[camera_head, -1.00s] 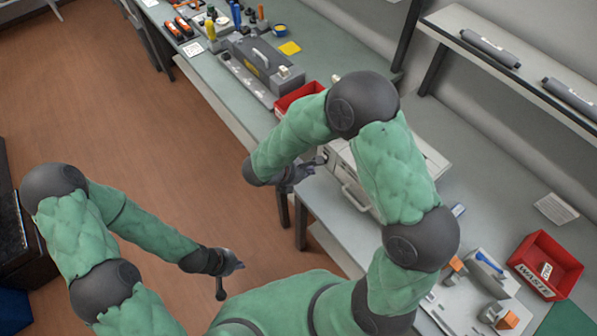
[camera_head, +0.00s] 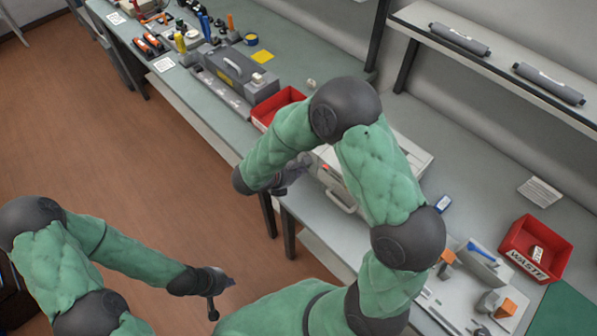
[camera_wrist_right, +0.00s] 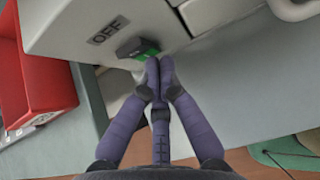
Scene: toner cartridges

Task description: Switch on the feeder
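The feeder (camera_head: 415,155) is a pale box with a front handle, standing on the bench and partly hidden by my right arm. In the right wrist view, its face carries an OFF label (camera_wrist_right: 107,31) beside a dark rocker switch (camera_wrist_right: 133,47) with a green part showing. My right gripper (camera_wrist_right: 160,68) has its fingertips together, with nothing between them, right at the green side of the switch. I cannot tell whether they touch it. In the head view, my right gripper (camera_head: 300,167) is beside the feeder's left end. My left gripper (camera_head: 222,283) hangs over the floor, away from the bench.
A red bin (camera_head: 277,108) stands just left of the feeder. A red WASTE bin (camera_head: 535,250) and small parts lie to the right. A grey device (camera_head: 235,72) and tools sit further along the bench. Grey rollers (camera_head: 458,40) rest on the shelf.

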